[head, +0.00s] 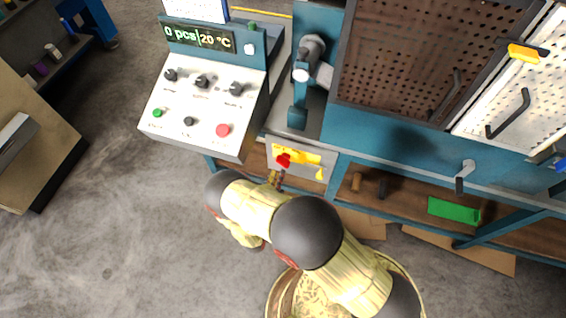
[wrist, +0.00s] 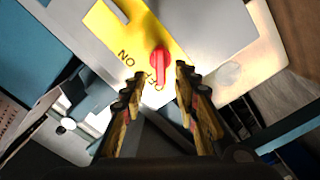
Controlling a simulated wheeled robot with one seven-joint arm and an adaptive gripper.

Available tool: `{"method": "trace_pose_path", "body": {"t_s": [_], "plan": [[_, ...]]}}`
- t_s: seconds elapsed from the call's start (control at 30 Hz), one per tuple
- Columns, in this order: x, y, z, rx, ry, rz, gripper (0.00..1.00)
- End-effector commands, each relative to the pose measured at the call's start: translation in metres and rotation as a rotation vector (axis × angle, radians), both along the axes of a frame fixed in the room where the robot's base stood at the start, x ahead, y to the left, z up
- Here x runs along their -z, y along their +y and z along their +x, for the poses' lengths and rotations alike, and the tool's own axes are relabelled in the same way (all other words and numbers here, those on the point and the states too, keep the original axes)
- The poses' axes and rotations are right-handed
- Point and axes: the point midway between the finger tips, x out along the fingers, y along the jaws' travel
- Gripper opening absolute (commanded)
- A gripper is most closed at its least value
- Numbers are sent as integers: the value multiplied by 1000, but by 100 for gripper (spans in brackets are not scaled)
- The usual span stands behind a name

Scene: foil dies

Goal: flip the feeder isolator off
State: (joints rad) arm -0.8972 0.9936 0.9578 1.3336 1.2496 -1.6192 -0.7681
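The feeder isolator is a red rotary handle (head: 283,160) on a yellow plate (head: 309,157), fixed to a pale box on the bench front. In the wrist view the red handle (wrist: 160,62) points down the picture, toward my gripper. The plate (wrist: 112,30) reads ON to the handle's left and OFF at its lower end, where the handle overlaps part of the lettering. My gripper (wrist: 160,76) is open, its two fingers either side of the handle's lower end with gaps visible. In the head view my gripper (head: 276,179) is just below the handle, partly hidden by my arm.
A control console (head: 205,100) with knobs and buttons stands left of the isolator. A perforated guard panel (head: 425,55) and teal bench frame are on the right. A shelf below holds a green block (head: 452,210). Floor at the lower left is clear.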

Motion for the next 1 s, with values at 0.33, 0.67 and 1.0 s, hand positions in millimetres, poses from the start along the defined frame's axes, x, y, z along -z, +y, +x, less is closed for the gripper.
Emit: {"method": "trace_pose_path", "body": {"t_s": [0.33,0.67,1.0], "plan": [[2,-19,47,4,0,4,30],[1,-24,68,0,1,4,30],[1,-24,67,-1,2,4,22]]}}
